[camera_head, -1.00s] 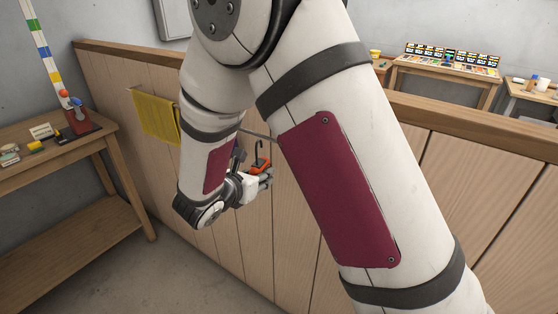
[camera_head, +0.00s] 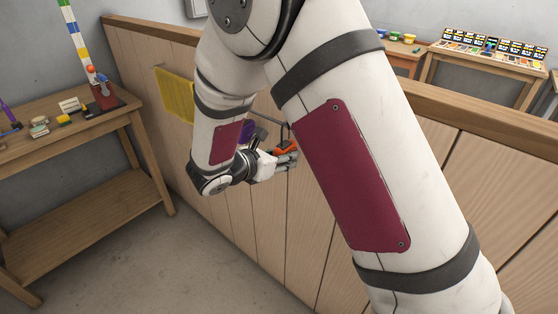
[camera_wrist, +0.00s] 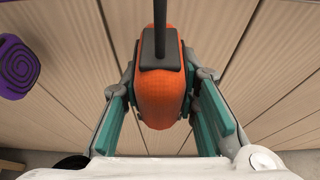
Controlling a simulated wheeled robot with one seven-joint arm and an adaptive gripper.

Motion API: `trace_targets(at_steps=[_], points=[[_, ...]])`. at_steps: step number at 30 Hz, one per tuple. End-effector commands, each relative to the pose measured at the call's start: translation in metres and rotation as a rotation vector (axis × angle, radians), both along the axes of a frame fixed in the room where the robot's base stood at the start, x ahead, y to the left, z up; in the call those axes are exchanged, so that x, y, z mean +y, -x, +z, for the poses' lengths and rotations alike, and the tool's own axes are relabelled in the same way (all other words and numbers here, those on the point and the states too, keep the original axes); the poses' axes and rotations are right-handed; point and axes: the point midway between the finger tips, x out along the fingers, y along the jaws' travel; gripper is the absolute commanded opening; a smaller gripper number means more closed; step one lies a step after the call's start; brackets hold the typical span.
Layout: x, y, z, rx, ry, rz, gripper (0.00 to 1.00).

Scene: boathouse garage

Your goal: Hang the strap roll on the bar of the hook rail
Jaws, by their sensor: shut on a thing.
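The orange strap roll (camera_head: 286,147) has a dark upright hook on top. In the wrist view the strap roll (camera_wrist: 160,97) sits upright between the teal fingers of my gripper (camera_wrist: 162,108), which is shut on it; its dark stem runs up out of the picture. In the head view my gripper (camera_head: 284,160) is close to the wood panel wall, partly behind my arm. A short grey piece of the rail's bar (camera_head: 272,122) shows just above the strap roll. I cannot tell whether the hook touches the bar; my arm hides the rest.
A yellow cloth (camera_head: 175,95) hangs on the panel wall at left. A purple spiral roll (camera_wrist: 17,66) hangs left of my gripper. A wooden bench (camera_head: 75,145) with small items stands at left. Beyond the wall are more tables (camera_head: 487,67). The floor between is clear.

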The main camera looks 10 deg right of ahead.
Motion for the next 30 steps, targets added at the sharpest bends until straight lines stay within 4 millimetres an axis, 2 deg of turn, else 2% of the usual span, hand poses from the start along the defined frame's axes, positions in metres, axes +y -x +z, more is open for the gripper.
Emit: trace_targets(at_steps=[20, 30], points=[[-0.040, -0.029, 0.000, 0.000, 0.000, 0.000, 0.00], [-0.040, -0.030, -0.022, 0.001, 0.001, 0.000, 0.00]])
